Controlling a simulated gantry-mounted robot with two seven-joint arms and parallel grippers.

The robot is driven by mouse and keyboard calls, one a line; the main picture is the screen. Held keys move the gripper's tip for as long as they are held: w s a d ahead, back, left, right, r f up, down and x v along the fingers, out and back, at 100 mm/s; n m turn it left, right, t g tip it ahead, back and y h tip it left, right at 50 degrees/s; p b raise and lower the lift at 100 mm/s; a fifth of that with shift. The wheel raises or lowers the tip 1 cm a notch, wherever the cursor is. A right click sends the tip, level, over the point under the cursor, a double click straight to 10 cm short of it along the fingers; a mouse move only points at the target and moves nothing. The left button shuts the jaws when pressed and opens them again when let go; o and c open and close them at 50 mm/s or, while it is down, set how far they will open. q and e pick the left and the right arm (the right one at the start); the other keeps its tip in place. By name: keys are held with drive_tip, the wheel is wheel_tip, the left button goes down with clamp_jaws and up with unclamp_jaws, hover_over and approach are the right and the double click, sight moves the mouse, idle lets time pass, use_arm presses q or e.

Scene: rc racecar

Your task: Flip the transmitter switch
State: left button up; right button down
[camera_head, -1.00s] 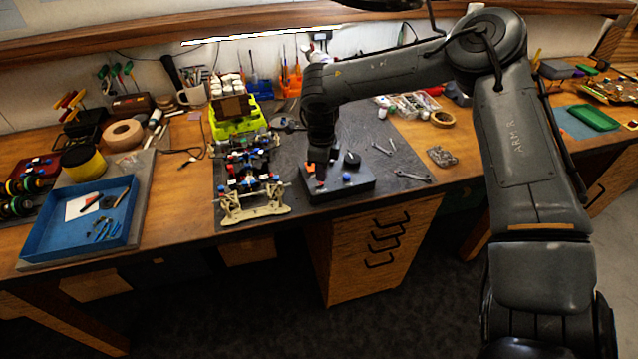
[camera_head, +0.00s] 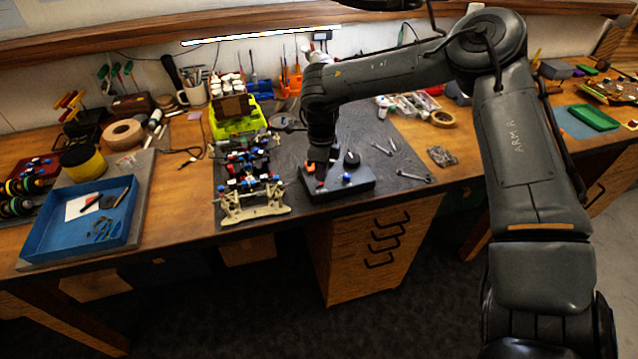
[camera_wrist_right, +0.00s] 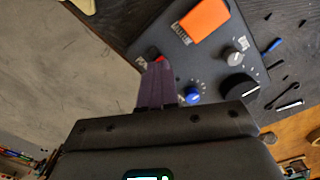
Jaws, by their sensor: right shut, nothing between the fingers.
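The transmitter is a dark box (camera_head: 352,184) at the front edge of the black mat in the head view. In the right wrist view its dark top (camera_wrist_right: 187,58) carries an orange rectangular piece (camera_wrist_right: 206,18), a blue knob (camera_wrist_right: 192,95), a black knob (camera_wrist_right: 240,87) and a silver knob (camera_wrist_right: 235,57). A small red part (camera_wrist_right: 157,58) shows right at my right gripper's fingertips. My right gripper (camera_wrist_right: 157,68) is shut and empty, over the transmitter's edge; it also shows in the head view (camera_head: 320,168). I cannot tell whether it touches. My left gripper is out of view.
A partly built car chassis (camera_head: 250,185) stands left of the transmitter. Wrenches (camera_head: 413,176) and a bag of small parts (camera_head: 441,156) lie to the right. A blue tray (camera_head: 62,240) is far left. A yellow-green box (camera_head: 232,122) stands behind the chassis.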

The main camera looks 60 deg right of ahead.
sight(321, 183)
drive_tip(key=shift+f+b, duration=0.7)
drive_tip(key=shift+f, duration=0.25)
idle(0.3)
drive_tip(key=shift+r, duration=0.1)
drive_tip(key=shift+r+p, duration=2.6)
drive_tip(key=shift+r, duration=0.85)
